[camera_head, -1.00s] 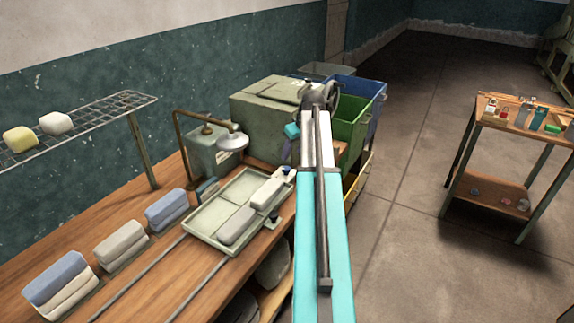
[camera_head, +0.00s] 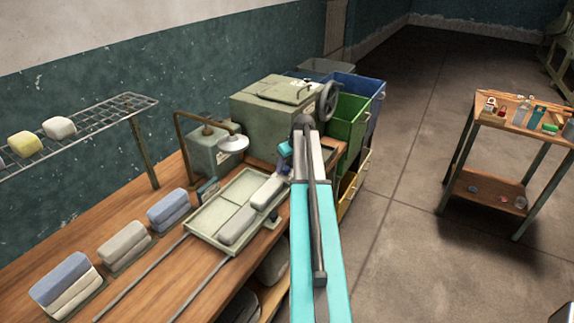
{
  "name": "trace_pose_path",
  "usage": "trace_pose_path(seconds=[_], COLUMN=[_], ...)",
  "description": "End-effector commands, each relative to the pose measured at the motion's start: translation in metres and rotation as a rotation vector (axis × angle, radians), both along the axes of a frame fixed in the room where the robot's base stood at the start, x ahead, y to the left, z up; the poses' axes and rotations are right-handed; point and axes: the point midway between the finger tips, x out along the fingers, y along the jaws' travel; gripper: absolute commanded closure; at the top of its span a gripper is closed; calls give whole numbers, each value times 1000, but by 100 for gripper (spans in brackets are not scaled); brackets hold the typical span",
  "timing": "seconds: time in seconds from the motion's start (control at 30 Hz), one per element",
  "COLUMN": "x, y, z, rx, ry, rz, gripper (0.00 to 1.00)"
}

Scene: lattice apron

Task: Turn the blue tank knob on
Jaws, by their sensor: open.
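A small grey-green tank (camera_head: 212,148) stands on the wooden bench, with a bent brown pipe and a pale round shower head (camera_head: 232,144). A small dark blue piece (camera_head: 207,188) sits low in front of this tank; I cannot tell whether it is the blue knob. No knob is clearly readable as blue. My cyan arm reaches forward from the bottom centre. My gripper (camera_head: 285,150) is at its far end, partly hidden by the arm, right of the shower head and in front of the large green box. Its fingers are hard to make out, and nothing shows held.
A shallow green tray (camera_head: 204,223) with grey blocks lies on the bench. A large green box (camera_head: 262,116) with a handwheel (camera_head: 329,97) stands behind. Green (camera_head: 352,118) and blue bins are beyond. A wooden cart (camera_head: 515,125) stands right; the floor between is clear.

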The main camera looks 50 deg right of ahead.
Motion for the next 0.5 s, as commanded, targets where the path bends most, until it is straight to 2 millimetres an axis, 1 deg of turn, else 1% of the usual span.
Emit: trace_pose_path(seconds=[0.33,0.37,0.5], x=[1,1,1], y=[0,0,1], z=[-2,-2,-2], rx=[0,0,0], ry=[0,0,0], rz=[1,1,1], gripper=[51,53,77])
